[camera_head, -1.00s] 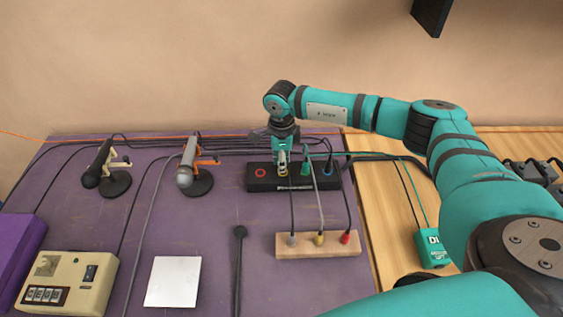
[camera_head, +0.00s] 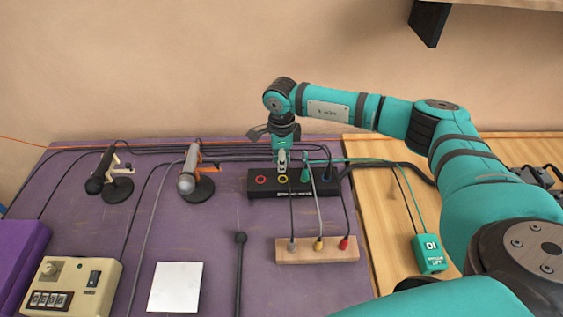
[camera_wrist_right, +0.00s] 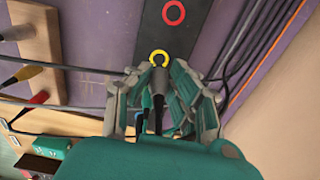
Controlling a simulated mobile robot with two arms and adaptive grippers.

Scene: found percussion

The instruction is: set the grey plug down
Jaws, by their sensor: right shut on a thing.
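My right gripper (camera_head: 282,168) is shut on a grey plug above the black box (camera_head: 270,194). In the right wrist view the dark grey plug (camera_wrist_right: 158,84) sits between the fingertips. Its tip end is close to the yellow ring (camera_wrist_right: 159,57) on the box. I cannot tell whether it touches the box. In the head view the fingers largely hide the held plug, while the yellow ring (camera_head: 283,179) shows just below them. My left gripper is not in view.
A green plug (camera_head: 305,175) and a blue plug (camera_head: 327,173) stand at the box's right. The red ring (camera_head: 261,180) is bare. A wooden block (camera_head: 305,257) holds several plugs with cables. Two microphones (camera_head: 187,180) stand left.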

